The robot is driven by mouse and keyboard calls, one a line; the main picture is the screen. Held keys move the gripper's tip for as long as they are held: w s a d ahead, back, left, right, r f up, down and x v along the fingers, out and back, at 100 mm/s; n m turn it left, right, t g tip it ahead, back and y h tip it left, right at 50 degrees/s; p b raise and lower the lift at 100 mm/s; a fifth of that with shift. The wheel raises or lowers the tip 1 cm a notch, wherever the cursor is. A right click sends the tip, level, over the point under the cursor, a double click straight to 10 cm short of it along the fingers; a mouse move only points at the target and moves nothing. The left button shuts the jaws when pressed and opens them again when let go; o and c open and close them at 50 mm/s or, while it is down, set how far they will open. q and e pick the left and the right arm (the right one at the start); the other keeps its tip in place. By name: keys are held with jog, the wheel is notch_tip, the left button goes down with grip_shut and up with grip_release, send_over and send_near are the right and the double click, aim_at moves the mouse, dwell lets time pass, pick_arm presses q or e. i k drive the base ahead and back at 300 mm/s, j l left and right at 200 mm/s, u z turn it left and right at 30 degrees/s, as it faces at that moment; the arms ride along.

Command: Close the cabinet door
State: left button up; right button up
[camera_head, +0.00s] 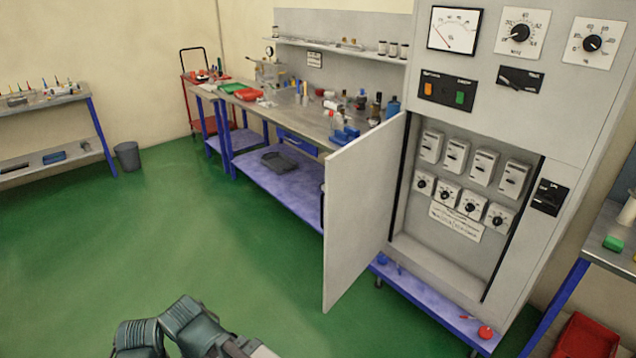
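The cabinet (427,265) stands at the right and is tall and grey. Its door (362,210) is a flat pale grey panel. The door stands wide open, swung out from the left side of the opening towards me. Inside the opening, several switches and dials (469,203) and a small white label show. Part of my own arm (190,330), dark grey-green, shows at the bottom edge, well to the left of the door and apart from it. Neither gripper's fingers can be seen.
A long workbench (300,122) with bottles and trays runs behind the door. A blue lower shelf (430,300) juts out under the cabinet, with a red ball (486,332) on it. Another bench (612,255) stands at the far right. The green floor (190,230) left of the door is clear.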

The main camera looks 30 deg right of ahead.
aim_at(360, 185)
jog(key=i+j+z, duration=0.1)
jog(key=i+z, duration=0.3)
jog(key=i+j+z, duration=0.2)
jog(key=z, duration=0.2)
jog(key=i+j+z, duration=0.3)
jog(key=z, duration=0.15)
jog(key=i+j+z, duration=0.55)
jog(key=j+z, duration=0.6)
jog(key=j, duration=0.3)
jog(key=j+z, duration=0.4)
jog(key=j, duration=0.15)
jog(key=z, duration=0.55)
jog(key=l, duration=0.05)
